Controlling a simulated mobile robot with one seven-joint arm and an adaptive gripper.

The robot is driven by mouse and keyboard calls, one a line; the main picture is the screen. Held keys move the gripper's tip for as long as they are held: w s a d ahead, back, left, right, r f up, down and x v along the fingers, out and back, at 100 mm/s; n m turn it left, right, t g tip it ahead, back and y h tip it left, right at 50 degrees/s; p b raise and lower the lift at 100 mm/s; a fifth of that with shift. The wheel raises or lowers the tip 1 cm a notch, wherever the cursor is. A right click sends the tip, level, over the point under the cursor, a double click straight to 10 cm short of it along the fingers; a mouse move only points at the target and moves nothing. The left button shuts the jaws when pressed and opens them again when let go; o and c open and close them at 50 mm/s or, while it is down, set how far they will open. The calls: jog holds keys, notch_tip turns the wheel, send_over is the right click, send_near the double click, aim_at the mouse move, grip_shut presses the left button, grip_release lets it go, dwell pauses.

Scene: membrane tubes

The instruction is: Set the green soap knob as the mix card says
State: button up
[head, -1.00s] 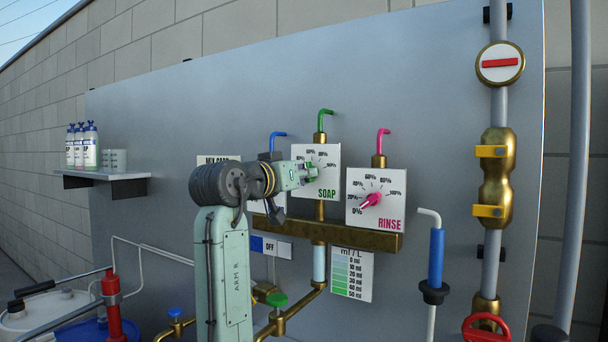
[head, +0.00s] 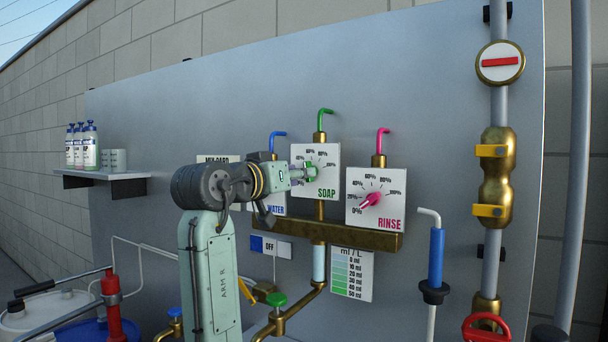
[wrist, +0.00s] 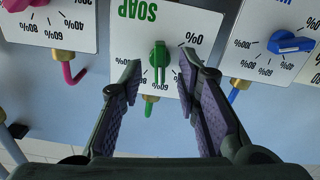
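The green soap knob (wrist: 158,58) sits on the white SOAP plate (wrist: 115,30), upside down in the wrist view. Its narrow handle stands upright there, seeming to point at the middle of the percent scale. My gripper (wrist: 158,78) is open, one finger on each side of the knob, with gaps visible between. In the head view my gripper (head: 302,173) reaches the SOAP plate from the left and partly covers the knob (head: 311,170). The mix card (head: 216,160) is mostly hidden behind my arm; its text cannot be read.
The pink rinse knob (head: 370,200) is right of the soap plate and points near 0%. The blue water knob (wrist: 290,43) shows in the wrist view. A ml/L chart (head: 352,274) hangs beside a sight tube (head: 319,264). A green-handled valve (head: 277,302) is lower.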

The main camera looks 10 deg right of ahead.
jog(key=v, duration=0.9)
